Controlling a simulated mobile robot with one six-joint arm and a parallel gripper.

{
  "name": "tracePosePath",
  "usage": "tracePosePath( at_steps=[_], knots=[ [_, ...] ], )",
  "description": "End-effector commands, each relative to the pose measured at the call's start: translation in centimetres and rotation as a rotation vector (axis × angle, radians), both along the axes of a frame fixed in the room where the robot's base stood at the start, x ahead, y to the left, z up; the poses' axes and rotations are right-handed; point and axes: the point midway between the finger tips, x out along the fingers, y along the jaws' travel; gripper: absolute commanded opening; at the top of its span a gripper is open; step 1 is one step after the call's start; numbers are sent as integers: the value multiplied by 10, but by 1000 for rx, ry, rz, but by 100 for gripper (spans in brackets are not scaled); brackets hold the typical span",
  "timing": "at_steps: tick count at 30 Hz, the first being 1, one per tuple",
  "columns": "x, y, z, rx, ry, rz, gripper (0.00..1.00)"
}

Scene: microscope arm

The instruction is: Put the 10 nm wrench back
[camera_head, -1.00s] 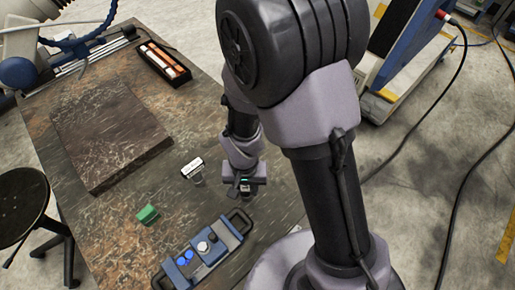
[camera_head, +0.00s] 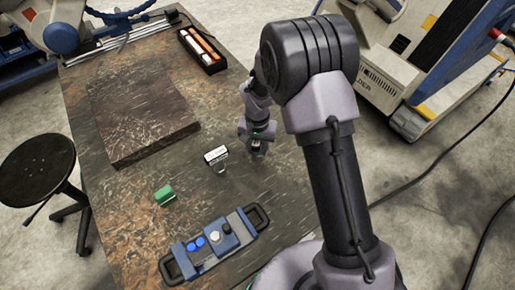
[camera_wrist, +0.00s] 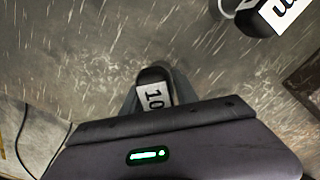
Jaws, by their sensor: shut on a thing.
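The 10 nm wrench shows in the wrist view as a black end with a white label reading "10" (camera_wrist: 153,95). It sits between the fingers of my gripper (camera_wrist: 158,104), which is shut on it. The rest of the wrench is hidden by the gripper body. In the head view my gripper (camera_head: 257,147) is over the right part of the table, to the right of a white-labelled piece (camera_head: 216,155). That piece also shows at the top right of the wrist view (camera_wrist: 282,14), apart from my gripper.
A black box with orange and white bars (camera_head: 202,50) lies at the back of the table (camera_head: 105,215). A dark slab (camera_head: 140,115) lies on the left. A green piece (camera_head: 164,195) and a blue carrier with knobs (camera_head: 215,243) are near the front. A stool (camera_head: 38,168) stands left.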

Motion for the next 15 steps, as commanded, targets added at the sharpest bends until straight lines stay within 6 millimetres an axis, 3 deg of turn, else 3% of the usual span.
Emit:
tracePosePath(
  at_steps=[8,9,12,15],
  knots=[
    [1,0,-2,1,-2,0,0],
    [0,0,-2,1,-1,0,38],
    [0,0,-1,1,-1,0,57],
    [0,0,-1,1,-1,0,57]
  ],
)
